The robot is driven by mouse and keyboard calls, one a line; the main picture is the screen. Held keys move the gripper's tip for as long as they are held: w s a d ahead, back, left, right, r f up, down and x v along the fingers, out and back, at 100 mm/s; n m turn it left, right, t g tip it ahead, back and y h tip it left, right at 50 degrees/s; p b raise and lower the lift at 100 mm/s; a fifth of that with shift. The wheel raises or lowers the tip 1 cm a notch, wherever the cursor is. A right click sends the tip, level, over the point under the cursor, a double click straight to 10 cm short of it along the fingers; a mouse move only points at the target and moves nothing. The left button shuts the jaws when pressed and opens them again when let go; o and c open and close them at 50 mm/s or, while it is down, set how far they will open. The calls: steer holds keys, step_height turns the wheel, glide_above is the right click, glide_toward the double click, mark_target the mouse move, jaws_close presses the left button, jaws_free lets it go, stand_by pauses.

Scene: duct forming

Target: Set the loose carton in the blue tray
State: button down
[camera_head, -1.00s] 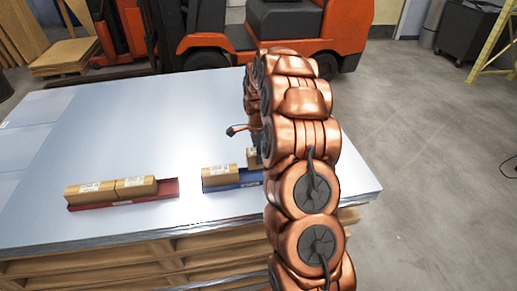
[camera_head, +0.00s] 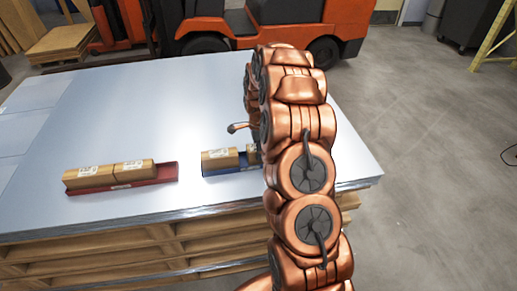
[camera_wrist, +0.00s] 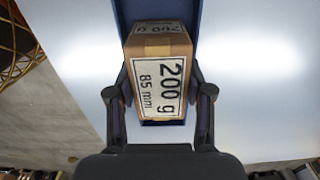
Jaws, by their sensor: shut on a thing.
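The carton (camera_wrist: 160,85) in my gripper is brown with a white label reading 200 g, 85 mm. In the wrist view my gripper (camera_wrist: 159,78) has one finger on each side of it. The blue tray (camera_wrist: 127,13) shows beneath and around this carton in that view. In the head view the blue tray (camera_head: 222,172) has another brown carton (camera_head: 220,160) in its left part. The held carton shows there only as a small piece (camera_head: 253,154) at the tray's right part, beside the other carton. My arm hides the rest; whether it touches the tray floor cannot be told.
The sheet between the trays is clear. An orange forklift (camera_head: 260,35) stands behind.

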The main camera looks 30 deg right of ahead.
steer(key=shift+c, duration=1.8)
jaws_free()
